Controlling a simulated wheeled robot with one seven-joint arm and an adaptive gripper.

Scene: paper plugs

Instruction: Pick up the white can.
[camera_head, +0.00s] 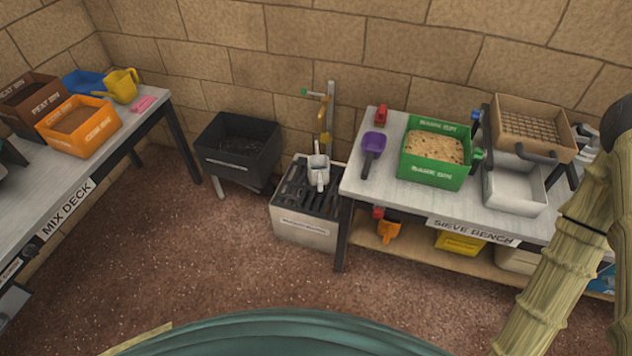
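The white can (318,172), a small light-grey pouring can, stands on the dark slatted top of a pale metal stand (305,232). It is below the tap post (330,112), in the middle of the view. Its top and front side show; fine details of its handle and spout are too small to tell. My gripper is not in view. A jointed bamboo-like arm, which seems to be mine, crosses the right side, with its end out of the picture.
The sieve bench (391,199) adjoins the stand on the right, with a purple scoop (373,146) and green bin (436,172) on it. A black tub (239,142) stands left of the stand. A yellow can (122,86) sits on the mix deck. The floor (220,270) in front is clear.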

